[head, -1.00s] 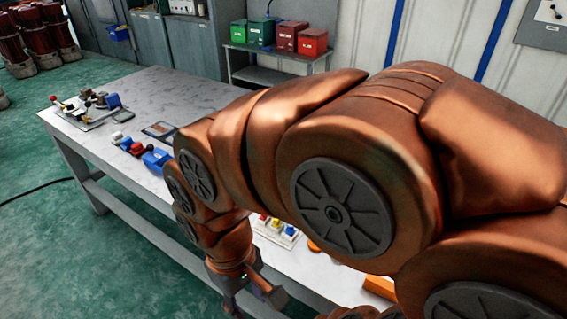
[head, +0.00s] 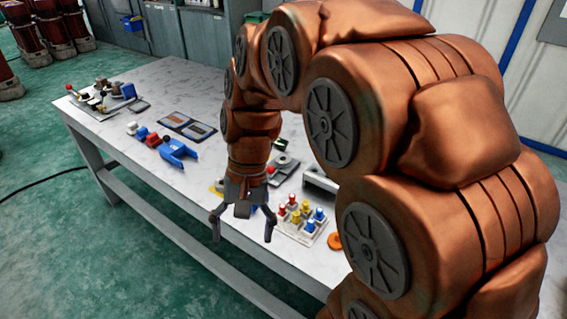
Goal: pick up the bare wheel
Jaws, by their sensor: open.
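My gripper (head: 242,232) points down over the front edge of the table, its two fingers spread and nothing between them. I cannot tell for sure which part is the bare wheel. An orange round piece (head: 335,241) lies flat at the table's front right, beside my arm and right of my gripper. A grey part with a round top (head: 284,163) stands behind my gripper, partly hidden by my arm.
The white table (head: 165,90) also holds a tray (head: 289,229) of red, yellow and blue parts just right of my gripper. A blue part (head: 178,150), dark panels (head: 187,127) and a group of small parts (head: 100,98) lie left.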

